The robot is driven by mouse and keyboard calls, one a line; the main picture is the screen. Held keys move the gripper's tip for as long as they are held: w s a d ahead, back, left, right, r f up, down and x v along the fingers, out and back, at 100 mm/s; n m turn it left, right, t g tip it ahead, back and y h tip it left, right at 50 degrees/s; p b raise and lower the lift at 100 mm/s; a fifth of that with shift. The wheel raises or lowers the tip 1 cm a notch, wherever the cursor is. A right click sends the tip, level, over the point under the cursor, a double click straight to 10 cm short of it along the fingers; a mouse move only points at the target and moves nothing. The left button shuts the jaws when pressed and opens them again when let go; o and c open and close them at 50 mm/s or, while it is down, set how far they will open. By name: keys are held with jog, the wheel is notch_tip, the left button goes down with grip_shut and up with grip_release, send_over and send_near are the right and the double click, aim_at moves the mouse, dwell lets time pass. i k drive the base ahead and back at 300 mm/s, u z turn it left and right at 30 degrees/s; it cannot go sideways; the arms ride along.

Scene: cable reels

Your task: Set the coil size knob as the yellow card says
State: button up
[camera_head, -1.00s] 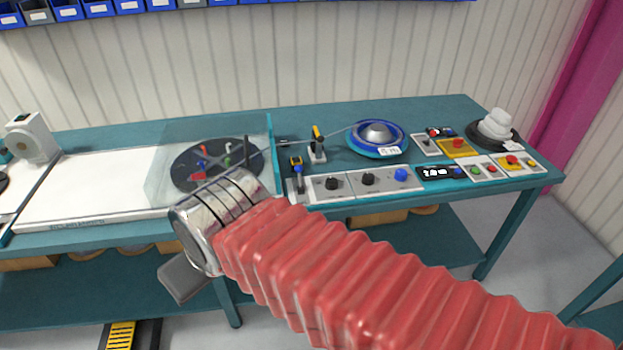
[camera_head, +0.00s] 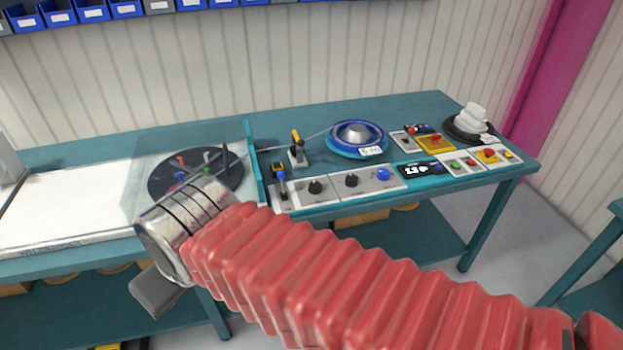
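A light grey control panel (camera_head: 333,192) runs along the front edge of the teal bench. It carries two black knobs, a left one (camera_head: 315,187) and a right one (camera_head: 351,180), and a blue knob (camera_head: 383,174) at its right end. Their labels are too small to read, so I cannot tell which is the coil size knob. I cannot make out a yellow card. My gripper (camera_head: 160,291) is at lower left, in front of the bench and well apart from the knobs. Only a grey piece shows below the metal wrist; its fingertips are not clear.
A dark turntable (camera_head: 195,174) behind a clear guard is on the left. A blue reel (camera_head: 356,140) stands behind the knobs. A black display (camera_head: 420,170) and button boxes (camera_head: 462,164) are to the right. A dark reel with white coil (camera_head: 469,125) is at the far right.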

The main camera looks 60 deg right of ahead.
aim_at(314, 186)
jog(key=i, duration=0.9)
jog(key=u, duration=0.05)
